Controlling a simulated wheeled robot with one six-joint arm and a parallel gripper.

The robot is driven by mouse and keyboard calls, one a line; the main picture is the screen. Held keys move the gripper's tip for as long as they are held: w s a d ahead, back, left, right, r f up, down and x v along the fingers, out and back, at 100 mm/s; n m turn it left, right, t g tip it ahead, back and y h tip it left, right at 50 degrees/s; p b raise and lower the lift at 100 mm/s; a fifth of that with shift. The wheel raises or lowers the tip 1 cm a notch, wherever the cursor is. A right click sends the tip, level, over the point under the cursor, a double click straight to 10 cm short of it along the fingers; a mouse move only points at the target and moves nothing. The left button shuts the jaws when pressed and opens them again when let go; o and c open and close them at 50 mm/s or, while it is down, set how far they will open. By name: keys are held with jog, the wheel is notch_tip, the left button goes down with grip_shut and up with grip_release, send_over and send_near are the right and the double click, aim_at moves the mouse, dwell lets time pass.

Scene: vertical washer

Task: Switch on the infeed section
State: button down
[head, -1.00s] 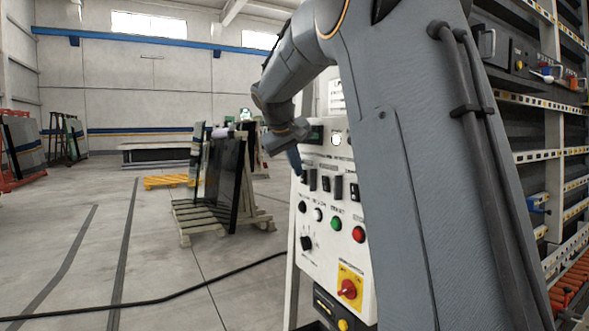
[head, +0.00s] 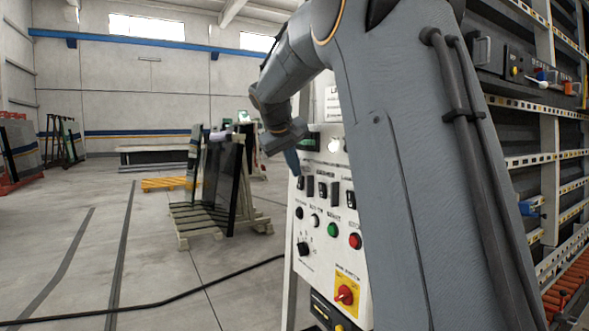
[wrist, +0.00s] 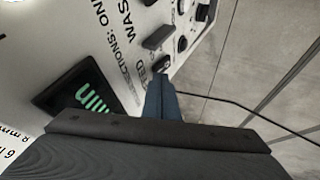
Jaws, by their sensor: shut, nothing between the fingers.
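The white control panel (head: 320,250) stands in front of me, partly hidden by my arm. It has a row of black rocker switches (head: 322,190) in its upper part. My gripper (head: 293,166) is shut and empty at the panel's upper left, just above the leftmost switch (head: 300,183). In the wrist view my shut fingertips (wrist: 158,80) are close to a black switch (wrist: 162,64), beside a label ending in "EED". I cannot tell whether they touch. Another switch (wrist: 158,37) sits by a "WAS…" label. A lit green display (wrist: 88,100) is nearby.
Below the switches are a green button (head: 334,230), a red button (head: 355,241) and a red-yellow rotary switch (head: 345,294). A glass rack (head: 222,185) stands to the left. A black cable (head: 190,294) crosses the floor. A tall machine frame (head: 548,130) is at the right.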

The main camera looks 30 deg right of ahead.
jog(key=shift+a, duration=0.1)
jog(key=b+v, duration=0.3)
jog(key=v, duration=0.9)
jog(key=shift+w+r, duration=0.25)
jog(key=shift+w, duration=0.1)
